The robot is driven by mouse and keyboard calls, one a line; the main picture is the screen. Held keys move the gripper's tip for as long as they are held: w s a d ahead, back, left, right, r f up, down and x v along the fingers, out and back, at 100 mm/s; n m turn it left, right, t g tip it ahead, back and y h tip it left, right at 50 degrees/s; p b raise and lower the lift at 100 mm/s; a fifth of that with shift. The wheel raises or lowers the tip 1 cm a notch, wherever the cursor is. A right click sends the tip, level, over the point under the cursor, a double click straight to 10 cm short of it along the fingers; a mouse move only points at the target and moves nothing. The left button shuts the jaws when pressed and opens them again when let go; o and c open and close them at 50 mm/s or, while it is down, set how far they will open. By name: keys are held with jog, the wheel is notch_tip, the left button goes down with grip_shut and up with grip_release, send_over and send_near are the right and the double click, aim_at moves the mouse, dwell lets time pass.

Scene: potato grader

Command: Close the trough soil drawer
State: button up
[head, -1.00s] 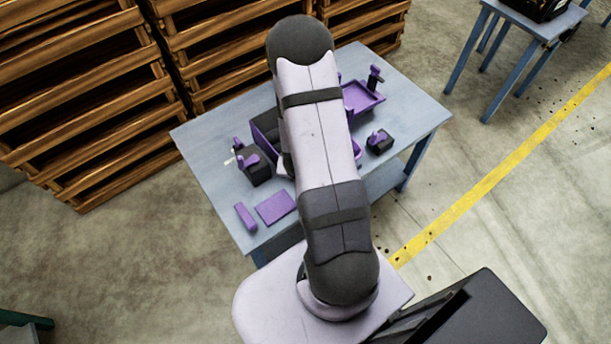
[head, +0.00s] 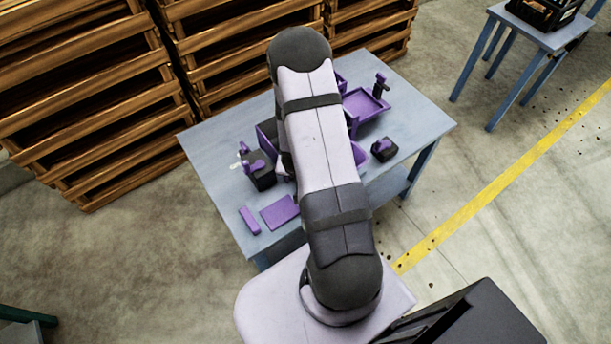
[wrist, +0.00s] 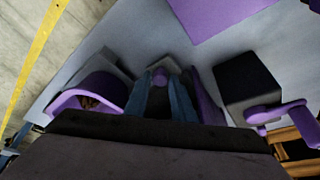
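The purple and black grader stands on the blue-grey table; in the head view my arm covers its middle, including my gripper. In the wrist view my gripper (wrist: 163,92) shows two blue-grey fingers standing apart, pointing at a small dark block with a rounded purple knob (wrist: 160,74). The knob shows between the fingertips; whether they touch it I cannot tell. Left of the fingers is a purple-rimmed trough (wrist: 84,92) with brown bits in it. I cannot make out for sure which part is the soil drawer, or how far it stands out.
A black block with a purple lever (wrist: 262,112) is right of the fingers. On the table (head: 215,165) lie a flat purple plate (head: 280,212) and a small purple bar (head: 249,221). A purple tray (head: 365,104) is at the back right. Wooden pallets (head: 85,100) stand behind.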

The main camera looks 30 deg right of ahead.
jog(key=shift+o, duration=1.2)
jog(key=shift+r, duration=0.1)
jog(key=p+v, duration=0.1)
jog(key=v, duration=0.6)
